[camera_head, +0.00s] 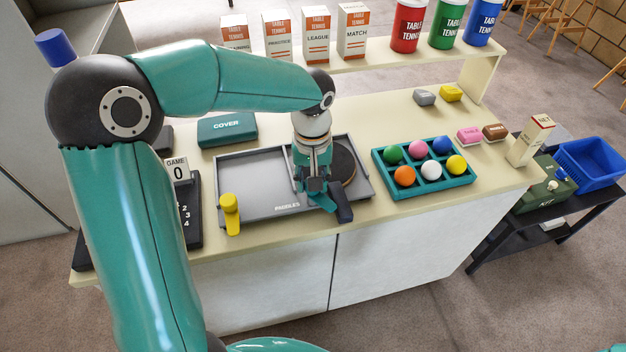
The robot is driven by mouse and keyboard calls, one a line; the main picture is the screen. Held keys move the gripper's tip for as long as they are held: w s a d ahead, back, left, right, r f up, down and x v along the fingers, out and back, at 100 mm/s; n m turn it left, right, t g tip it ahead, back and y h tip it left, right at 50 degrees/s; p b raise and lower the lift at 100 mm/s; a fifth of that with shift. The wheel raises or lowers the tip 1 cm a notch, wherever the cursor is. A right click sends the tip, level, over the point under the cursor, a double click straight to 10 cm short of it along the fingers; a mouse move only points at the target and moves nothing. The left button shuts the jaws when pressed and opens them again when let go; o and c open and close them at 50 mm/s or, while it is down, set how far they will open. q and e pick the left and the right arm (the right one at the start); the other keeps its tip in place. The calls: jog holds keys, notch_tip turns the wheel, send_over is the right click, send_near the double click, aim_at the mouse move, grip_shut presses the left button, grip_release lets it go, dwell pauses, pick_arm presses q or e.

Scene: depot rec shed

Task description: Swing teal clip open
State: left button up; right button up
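My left gripper (323,197) points down over the right part of the grey paddles tray (250,180). Its fingers are partly hidden by its own body, and I cannot tell whether they are apart or closed. A dark round paddle (346,166) lies in the tray just right of and behind the gripper, partly covered by it. I cannot make out a teal clip apart from the teal gripper parts; it may be hidden behind them. My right gripper is not in view.
A yellow-handled item (230,214) stands at the tray's front left. A teal ball rack (445,184) with coloured balls sits right of the tray. A score board (190,208) is left. Boxes and cans line the back shelf (385,52).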

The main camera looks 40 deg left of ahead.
pick_arm(q)
jog(key=m, duration=0.6)
dwell(0.6)
jog(key=o, duration=1.2)
jog(key=shift+c, duration=0.2)
jog(key=shift+r, duration=0.15)
notch_tip(320, 180, up, 12)
jog(key=shift+f, duration=0.2)
